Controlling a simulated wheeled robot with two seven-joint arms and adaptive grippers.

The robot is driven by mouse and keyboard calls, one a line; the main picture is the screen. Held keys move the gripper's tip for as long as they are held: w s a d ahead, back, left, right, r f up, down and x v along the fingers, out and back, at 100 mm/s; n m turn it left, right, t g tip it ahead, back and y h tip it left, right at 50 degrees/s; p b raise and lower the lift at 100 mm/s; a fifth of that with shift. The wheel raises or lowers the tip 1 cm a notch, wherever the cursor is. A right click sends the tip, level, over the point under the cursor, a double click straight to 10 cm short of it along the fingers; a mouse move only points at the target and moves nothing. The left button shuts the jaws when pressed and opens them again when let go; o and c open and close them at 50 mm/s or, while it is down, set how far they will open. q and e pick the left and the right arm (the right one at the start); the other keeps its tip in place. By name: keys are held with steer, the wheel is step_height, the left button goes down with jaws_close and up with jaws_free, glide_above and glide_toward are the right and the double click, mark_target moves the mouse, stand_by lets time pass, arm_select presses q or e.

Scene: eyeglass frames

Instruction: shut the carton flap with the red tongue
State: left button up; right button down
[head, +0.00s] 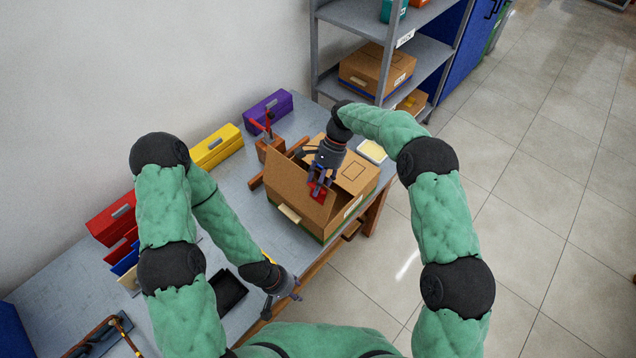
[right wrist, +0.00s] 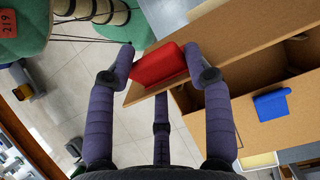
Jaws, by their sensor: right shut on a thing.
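The brown cardboard carton (head: 345,205) stands on the workbench near its right edge. One flap (head: 290,187) is raised and tilted, with a dark gap behind it. Its red tongue (head: 319,194) lies at my right gripper (head: 320,187). In the right wrist view the red tongue (right wrist: 158,65) sits between the fingers of that gripper (right wrist: 160,58), which is shut on it. The raised flap (right wrist: 225,50) runs off to the right there, and a blue tongue (right wrist: 271,105) shows on another carton part. My left gripper (head: 288,287) is low over the bench's front edge, away from the carton; its opening is unclear.
Yellow (head: 216,146), purple (head: 268,110) and red (head: 112,218) boxes line the wall side. A wooden stand with a red clamp (head: 268,145) is behind the carton. A black tray (head: 228,291) lies near my left gripper. A shelf (head: 420,60) stands beyond the bench.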

steer(key=shift+c, duration=2.2)
jaws_free()
steer(key=shift+d+f, duration=0.1)
steer(key=shift+f, duration=0.05)
steer(key=v, duration=1.2)
